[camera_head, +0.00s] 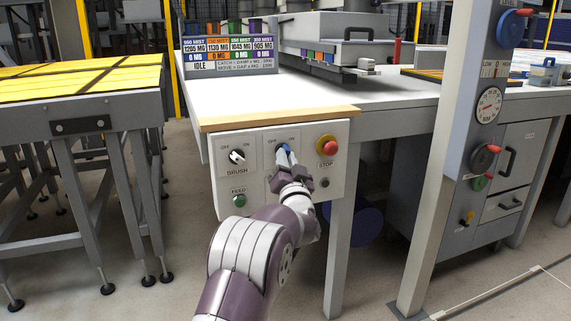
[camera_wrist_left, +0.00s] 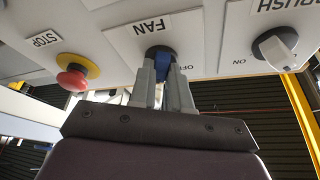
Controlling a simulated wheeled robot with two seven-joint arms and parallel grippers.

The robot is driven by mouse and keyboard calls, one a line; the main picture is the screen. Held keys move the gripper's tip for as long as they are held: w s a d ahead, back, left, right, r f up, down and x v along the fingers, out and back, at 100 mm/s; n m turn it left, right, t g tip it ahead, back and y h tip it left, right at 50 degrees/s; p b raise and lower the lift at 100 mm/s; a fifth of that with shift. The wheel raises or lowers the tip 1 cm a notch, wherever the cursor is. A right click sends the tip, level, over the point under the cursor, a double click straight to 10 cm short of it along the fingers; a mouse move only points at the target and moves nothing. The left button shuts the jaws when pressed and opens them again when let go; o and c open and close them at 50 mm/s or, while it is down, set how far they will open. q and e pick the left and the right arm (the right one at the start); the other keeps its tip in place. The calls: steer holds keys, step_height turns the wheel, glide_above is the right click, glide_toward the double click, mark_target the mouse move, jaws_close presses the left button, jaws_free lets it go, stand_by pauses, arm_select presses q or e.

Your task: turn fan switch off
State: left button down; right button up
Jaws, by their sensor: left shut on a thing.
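The fan switch is a blue knob (camera_head: 287,148) on a dark round base, set in the white control panel (camera_head: 226,200) under the table's front edge. In the left wrist view the blue knob (camera_wrist_left: 162,62) shows upside down beside the FAN label (camera_wrist_left: 152,26), with the OFF mark to its right. My left gripper (camera_head: 284,159) reaches the panel from the front and is shut on the knob, a finger on each side. The fingers hide much of the knob, so its exact setting cannot be told. My right gripper is not in view.
The white brush switch (camera_head: 237,156) is left of the fan switch. The red stop button (camera_head: 326,144) is close on the right, with a small dark knob (camera_head: 324,182) beneath. A grey post (camera_head: 444,160) stands further right.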

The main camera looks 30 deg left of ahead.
arm_select(q)
steer(key=shift+w+d+n+g+y+p, duration=0.25)
steer(key=shift+n+g+y, duration=0.9)
steer(key=shift+n, duration=2.2)
steer(key=shift+w+n+g+y+p, duration=0.1)
steer(key=shift+n+g+y+p, duration=0.4)
steer(key=shift+n+g, duration=1.9)
steer(key=shift+w+d+n+g+y+p, duration=0.15)
steer(key=shift+n+g+y, duration=0.6)
steer(key=shift+n, duration=3.5)
steer(key=shift+n+y, duration=0.3)
steer(key=c, duration=1.1)
jaws_free()
